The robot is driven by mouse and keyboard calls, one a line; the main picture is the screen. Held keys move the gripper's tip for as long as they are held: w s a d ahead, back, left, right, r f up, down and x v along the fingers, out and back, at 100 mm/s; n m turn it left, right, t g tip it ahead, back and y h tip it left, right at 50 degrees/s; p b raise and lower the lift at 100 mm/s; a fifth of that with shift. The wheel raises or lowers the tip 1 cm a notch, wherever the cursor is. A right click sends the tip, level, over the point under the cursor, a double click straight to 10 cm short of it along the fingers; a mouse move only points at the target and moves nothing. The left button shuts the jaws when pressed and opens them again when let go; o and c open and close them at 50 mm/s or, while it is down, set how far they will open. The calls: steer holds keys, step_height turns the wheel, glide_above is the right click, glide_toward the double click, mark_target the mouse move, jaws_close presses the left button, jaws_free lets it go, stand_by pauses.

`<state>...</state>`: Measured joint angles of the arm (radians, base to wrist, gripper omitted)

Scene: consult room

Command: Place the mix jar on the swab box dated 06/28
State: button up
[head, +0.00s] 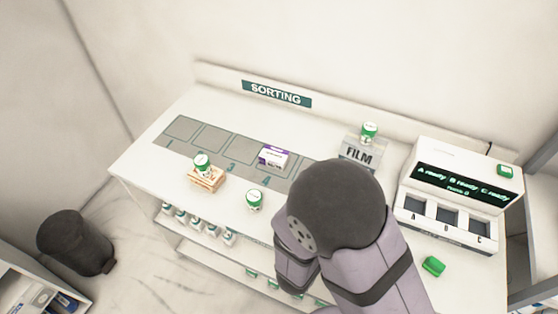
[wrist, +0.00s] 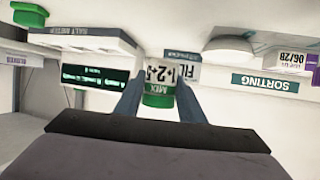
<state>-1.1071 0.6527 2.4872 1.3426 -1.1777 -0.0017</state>
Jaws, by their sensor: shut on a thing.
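My gripper (wrist: 158,100) is shut on the mix jar (wrist: 158,87), a small white jar with a green lid marked MIX, seen between the fingers in the wrist view. In the head view my gripper and this jar are hidden behind my arm. A white and purple box dated 06/28 (wrist: 291,60) shows at the right edge of the wrist view, apart from the jar. A white and purple box (head: 273,157) stands on the grey marked strip in the head view; it looks like the same box, but its date is too small to read there.
A FILM box (head: 358,153) has a green-lidded jar (head: 369,132) above it. Another jar (head: 202,163) stands on a wooden block (head: 206,182), and one jar (head: 254,200) stands at the table front. A machine with a display (head: 462,185) is at right. Empty marked squares lie at left.

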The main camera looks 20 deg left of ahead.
steer(key=w+d+f+b, duration=0.1)
steer(key=w+d+f+m+h+b, duration=0.1)
steer(key=w, duration=0.1)
steer(key=shift+h, duration=0.3)
steer(key=shift+w+a+r+m+b, duration=0.15)
steer(key=shift+w+a+b, duration=0.15)
steer(key=shift+w, duration=0.3)
steer(key=shift+w+a+r+m+b, duration=0.15)
steer(key=shift+w+b, duration=0.1)
steer(key=shift+w, duration=0.3)
steer(key=w+a+r, duration=0.1)
steer(key=w+a, duration=0.1)
steer(key=w, duration=0.1)
steer(key=w+a+r+n+y+b, duration=0.1)
steer(key=w+a, duration=0.2)
steer(key=w+a+r+y+b, duration=0.1)
steer(key=w+a, duration=0.2)
steer(key=shift+w+a+n, duration=0.15)
steer(key=shift+w+n, duration=0.1)
steer(key=shift+n, duration=0.15)
steer(key=w+a+r+n+y, duration=0.2)
steer(key=w+a+r+y, duration=0.15)
steer(key=a, duration=0.35)
steer(key=r+n+g+y, duration=0.1)
steer(key=n+g+y, duration=0.1)
steer(key=n+y, duration=0.55)
glide_above(274, 153)
steer(key=shift+r+h+b, duration=0.15)
steer(key=shift+h+b, duration=0.15)
steer(key=shift+b, duration=0.05)
